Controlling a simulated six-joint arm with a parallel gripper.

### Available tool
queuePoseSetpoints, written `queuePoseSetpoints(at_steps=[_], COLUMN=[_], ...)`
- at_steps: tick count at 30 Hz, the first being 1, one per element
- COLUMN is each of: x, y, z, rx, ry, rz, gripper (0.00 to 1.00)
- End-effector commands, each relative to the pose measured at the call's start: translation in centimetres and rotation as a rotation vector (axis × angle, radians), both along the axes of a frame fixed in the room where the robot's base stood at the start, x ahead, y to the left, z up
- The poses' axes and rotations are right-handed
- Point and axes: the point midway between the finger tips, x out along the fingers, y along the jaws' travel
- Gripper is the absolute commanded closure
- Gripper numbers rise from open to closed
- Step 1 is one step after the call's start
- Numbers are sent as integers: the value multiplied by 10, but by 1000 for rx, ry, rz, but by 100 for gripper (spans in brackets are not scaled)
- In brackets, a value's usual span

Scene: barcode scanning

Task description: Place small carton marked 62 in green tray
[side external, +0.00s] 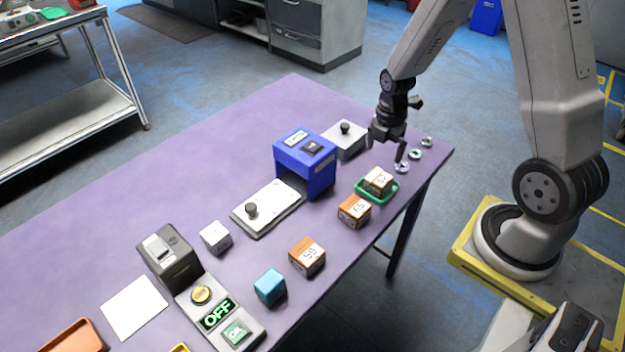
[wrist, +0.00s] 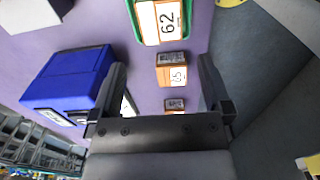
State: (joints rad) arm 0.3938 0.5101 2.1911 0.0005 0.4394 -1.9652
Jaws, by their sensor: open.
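The small carton marked 62 (side external: 378,180) sits in the green tray (side external: 362,192) near the table's right edge. In the wrist view the carton (wrist: 160,21) shows its 62 label facing up, with the green tray rim (wrist: 137,32) around it. My gripper (side external: 385,152) is open and empty, raised above and behind the tray, apart from the carton. In the wrist view its two fingers (wrist: 162,64) stand wide apart with nothing held between them.
Other marked cartons (side external: 354,211) (side external: 307,256) stand along the front edge. A blue box-shaped station (side external: 318,176) stands left of the tray, with a white knobbed plate (side external: 275,212) beside it. A light blue cube (side external: 269,287) and OFF panel (side external: 217,314) are nearer. Small rings (side external: 414,155) lie behind the tray.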

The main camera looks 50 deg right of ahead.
Motion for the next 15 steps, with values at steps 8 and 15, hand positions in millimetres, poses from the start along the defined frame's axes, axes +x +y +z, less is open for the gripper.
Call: queuePoseSetpoints(at_steps=[8,15], x=[0,0], y=[0,0], z=[18,20], rx=[0,0], ry=[0,1], rz=[0,0], gripper=[0,0])
